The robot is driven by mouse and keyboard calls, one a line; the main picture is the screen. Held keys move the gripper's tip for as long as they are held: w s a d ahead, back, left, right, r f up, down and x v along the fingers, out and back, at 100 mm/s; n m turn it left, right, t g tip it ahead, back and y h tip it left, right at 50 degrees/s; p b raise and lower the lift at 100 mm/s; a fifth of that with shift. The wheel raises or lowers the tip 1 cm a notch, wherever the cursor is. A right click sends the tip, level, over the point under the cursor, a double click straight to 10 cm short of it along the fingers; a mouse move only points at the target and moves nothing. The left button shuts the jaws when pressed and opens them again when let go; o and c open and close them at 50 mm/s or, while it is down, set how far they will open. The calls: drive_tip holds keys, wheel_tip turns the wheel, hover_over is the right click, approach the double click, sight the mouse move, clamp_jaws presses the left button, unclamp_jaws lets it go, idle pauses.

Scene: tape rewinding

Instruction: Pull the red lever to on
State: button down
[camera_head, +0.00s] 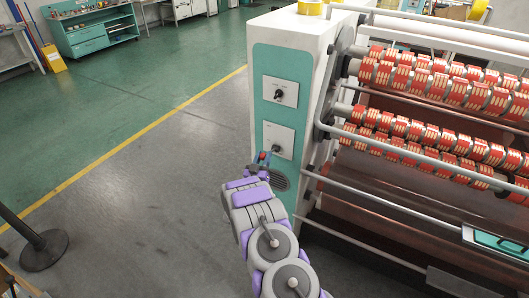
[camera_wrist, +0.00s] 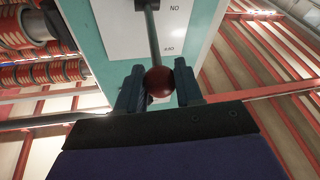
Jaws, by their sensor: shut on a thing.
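The red lever's ball (camera_wrist: 159,81) sits between the two fingers of my gripper (camera_wrist: 160,86) in the wrist view, and the gripper is shut on it. The lever's dark shaft (camera_wrist: 154,38) runs from the ball up to a dark mount on a white plate (camera_wrist: 120,28). The plate's lettering appears upside down, with ON farther from the ball and OFF nearer to it. In the head view, my gripper (camera_head: 263,158) is at the lower white plate (camera_head: 283,135) on the machine's teal front panel. A small bit of red shows there; the lever is mostly hidden.
An upper white plate with a black switch (camera_head: 279,93) is above on the same panel. Rollers with red and cream bands (camera_head: 430,80) and metal rails are at the right. Open grey floor (camera_head: 150,200) lies left, with a black post base (camera_head: 44,250) at the far left.

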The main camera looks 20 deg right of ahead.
drive_tip(key=shift+a+f, duration=0.2)
drive_tip(key=shift+f, duration=0.5)
drive_tip(key=c, duration=0.8)
unclamp_jaws()
drive_tip(key=shift+a, duration=0.1)
drive_tip(key=shift+o, duration=0.2)
drive_tip(key=p+v, duration=0.1)
drive_tip(key=v, duration=1.6)
drive_tip(key=shift+a, duration=0.2)
